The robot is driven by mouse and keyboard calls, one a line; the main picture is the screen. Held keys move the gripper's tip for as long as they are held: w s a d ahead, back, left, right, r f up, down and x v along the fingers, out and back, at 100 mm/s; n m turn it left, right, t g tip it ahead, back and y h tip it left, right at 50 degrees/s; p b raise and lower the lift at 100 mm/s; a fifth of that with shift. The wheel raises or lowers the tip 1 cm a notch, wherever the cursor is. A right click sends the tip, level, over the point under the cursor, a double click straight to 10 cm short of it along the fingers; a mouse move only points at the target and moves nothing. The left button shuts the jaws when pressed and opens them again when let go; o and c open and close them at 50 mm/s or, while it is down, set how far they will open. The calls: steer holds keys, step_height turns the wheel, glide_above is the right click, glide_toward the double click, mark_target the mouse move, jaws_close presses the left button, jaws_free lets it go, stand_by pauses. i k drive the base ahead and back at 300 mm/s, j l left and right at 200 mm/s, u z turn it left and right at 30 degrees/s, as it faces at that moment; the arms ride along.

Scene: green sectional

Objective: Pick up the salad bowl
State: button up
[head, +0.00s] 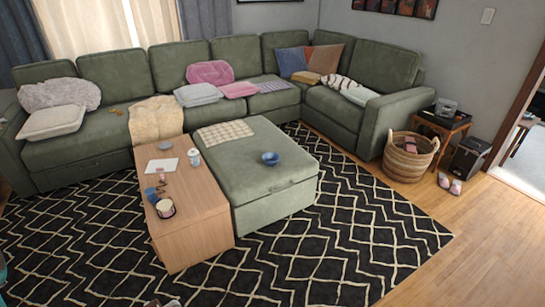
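A small blue bowl (270,158), the likely salad bowl, sits upright on the flat top of the green ottoman section (265,190), right of its middle. Nothing covers it, and I cannot make out anything inside it. My gripper is not recognisable in the head view. Only a small grey and white sliver shows at the bottom edge, and I cannot tell what it is.
A wooden coffee table (200,222) with cups, a white sheet and small items stands against the ottoman's left side. The green sectional (235,60) runs behind. A wicker basket (400,165) stands at right. The patterned rug (330,245) is clear in front.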

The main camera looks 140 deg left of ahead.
mark_target(271, 159)
steer(key=u, duration=4)
steer(key=i+l+u, duration=0.1)
steer(key=u, duration=1)
steer(key=i+l+u, duration=0.1)
steer(key=l+u, duration=0.35)
steer(key=l, duration=0.25)
steer(key=l+u, duration=0.45)
steer(key=l, duration=0.3)
steer(key=k+l+u, duration=0.1)
steer(key=l+u, duration=0.4)
steer(key=l, duration=0.2)
steer(key=k+l, duration=0.1)
steer(key=l, duration=0.4)
steer(key=k+l, duration=0.1)
steer(key=l, duration=0.35)
steer(key=k+l, duration=0.1)
steer(key=l, duration=0.4)
steer(key=k+l+u, duration=0.1)
steer(key=l, duration=0.35)
steer(key=k+l, duration=0.15)
steer(key=l, duration=0.35)
